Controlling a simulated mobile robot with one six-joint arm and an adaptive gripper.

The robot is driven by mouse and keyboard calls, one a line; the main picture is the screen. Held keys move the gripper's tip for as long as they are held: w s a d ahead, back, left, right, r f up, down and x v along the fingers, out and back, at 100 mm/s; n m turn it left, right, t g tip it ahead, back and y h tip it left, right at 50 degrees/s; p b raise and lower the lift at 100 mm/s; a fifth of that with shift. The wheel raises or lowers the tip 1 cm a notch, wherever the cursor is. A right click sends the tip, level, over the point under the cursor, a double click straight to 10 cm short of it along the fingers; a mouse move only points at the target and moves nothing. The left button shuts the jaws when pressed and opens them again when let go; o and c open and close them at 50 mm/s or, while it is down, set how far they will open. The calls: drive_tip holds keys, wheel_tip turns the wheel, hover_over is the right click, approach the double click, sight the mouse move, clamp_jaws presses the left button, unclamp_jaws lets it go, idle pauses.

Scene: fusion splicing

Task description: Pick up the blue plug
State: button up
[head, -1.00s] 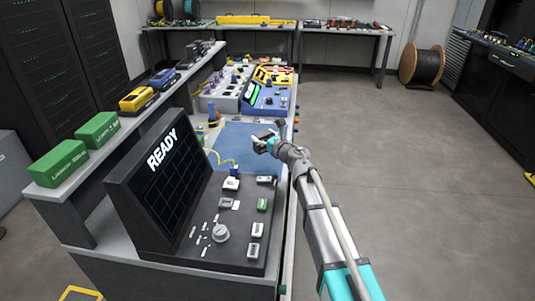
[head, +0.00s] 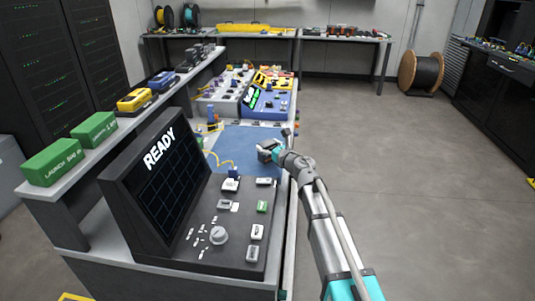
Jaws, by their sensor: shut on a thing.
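My gripper (head: 264,151) is over the right edge of the blue mat (head: 240,141), behind the dark console. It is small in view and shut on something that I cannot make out. A blue plug (head: 233,172) with a yellow cable stands upright at the console's back edge, left of and nearer than my gripper and apart from it.
The dark console (head: 215,215) with its READY screen (head: 158,165) fills the near bench, with a knob and several small modules. Blue (head: 266,103) and yellow (head: 273,80) devices stand at the bench's far end. Green boxes (head: 52,162) line the left shelf. The floor (head: 420,190) at right is clear.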

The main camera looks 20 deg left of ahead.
drive_tip(key=shift+f+b, duration=0.6)
drive_tip(key=shift+f, duration=0.3)
drive_tip(key=shift+f, duration=0.2)
drive_tip(key=o, duration=1)
drive_tip(key=shift+r, duration=0.1)
drive_tip(key=shift+r, duration=0.2)
drive_tip(key=v, duration=1.1)
drive_tip(key=shift+s+d+f, duration=0.1)
drive_tip(key=shift+s+d, duration=0.05)
drive_tip(key=shift+s, duration=0.05)
drive_tip(key=shift+s+d, duration=0.15)
drive_tip(key=shift+d, duration=0.15)
